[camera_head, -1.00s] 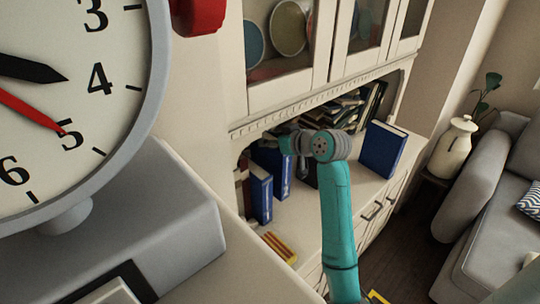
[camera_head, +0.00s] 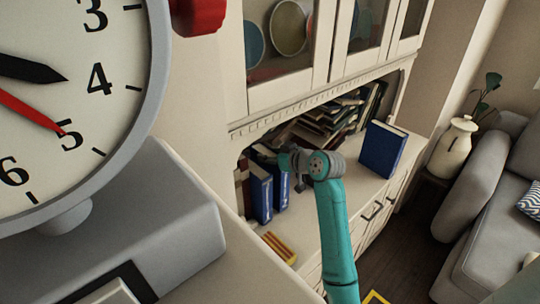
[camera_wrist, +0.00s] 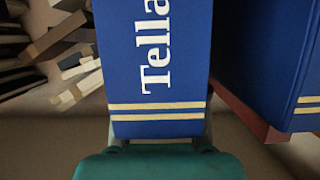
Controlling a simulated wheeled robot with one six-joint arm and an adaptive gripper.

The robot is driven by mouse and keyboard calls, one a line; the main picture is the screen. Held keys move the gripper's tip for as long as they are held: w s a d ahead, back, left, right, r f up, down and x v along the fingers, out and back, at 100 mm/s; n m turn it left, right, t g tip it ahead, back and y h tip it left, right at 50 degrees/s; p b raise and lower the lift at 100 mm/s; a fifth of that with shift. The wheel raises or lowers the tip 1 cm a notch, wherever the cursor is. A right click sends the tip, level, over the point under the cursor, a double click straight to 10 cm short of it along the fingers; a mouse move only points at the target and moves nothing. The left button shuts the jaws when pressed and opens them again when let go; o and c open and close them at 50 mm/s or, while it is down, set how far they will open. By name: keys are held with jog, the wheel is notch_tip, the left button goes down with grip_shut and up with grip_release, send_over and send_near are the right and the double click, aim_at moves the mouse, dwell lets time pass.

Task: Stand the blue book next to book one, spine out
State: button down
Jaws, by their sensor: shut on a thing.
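The blue book (camera_head: 279,187) stands upright in the left part of the cabinet niche, close beside another blue book (camera_head: 260,192), which appears to be book one. In the wrist view, the held blue book (camera_wrist: 185,60) shows its spine with white lettering and gold bands toward the camera. Book one (camera_wrist: 265,50) is to its right there, with a narrow gap near the spines. My gripper (camera_head: 296,178) is shut on the blue book; its fingers (camera_wrist: 160,132) sit on both sides at the spine's lower end. Whether the book's base touches the shelf is hidden.
Another blue book (camera_head: 382,150) stands on the cabinet top at right. A messy pile of books (camera_head: 325,122) fills the niche behind. A yellow-red striped item (camera_head: 279,247) lies in front. A large clock (camera_head: 70,100) blocks the left foreground.

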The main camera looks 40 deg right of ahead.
jog(key=c, duration=0.6)
grip_release()
jog(key=shift+f, duration=0.1)
jog(key=v, duration=1.2)
